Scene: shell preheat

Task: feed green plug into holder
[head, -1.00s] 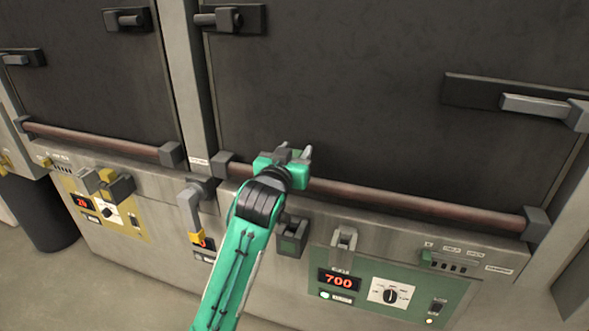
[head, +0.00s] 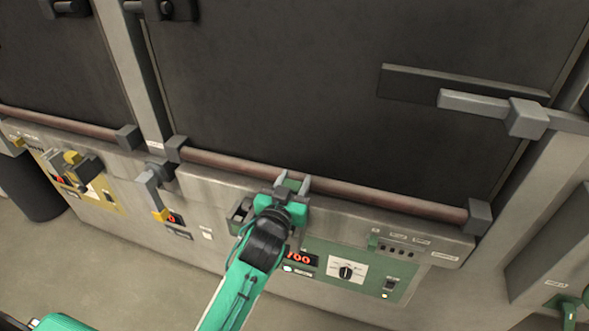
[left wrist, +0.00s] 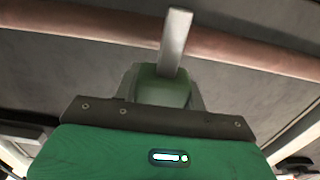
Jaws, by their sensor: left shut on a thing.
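My left gripper (head: 292,188) is in front of the right furnace, just below its long reddish bar. Its two grey fingers are shut on a small green block, which I take as the green plug (head: 291,184). A dark box-shaped holder (head: 240,213) on the furnace front is just left of my gripper. My gripper and arm partly hide it, so its inside is hard to tell. My right gripper is out of view.
The green control panel (head: 325,270), with a red "700" display (head: 301,257) and a dial (head: 346,272), is below and right of my gripper. The reddish bar (head: 375,199) crosses the furnace front. A grey lever with a yellow tip (head: 161,214) hangs to the left.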

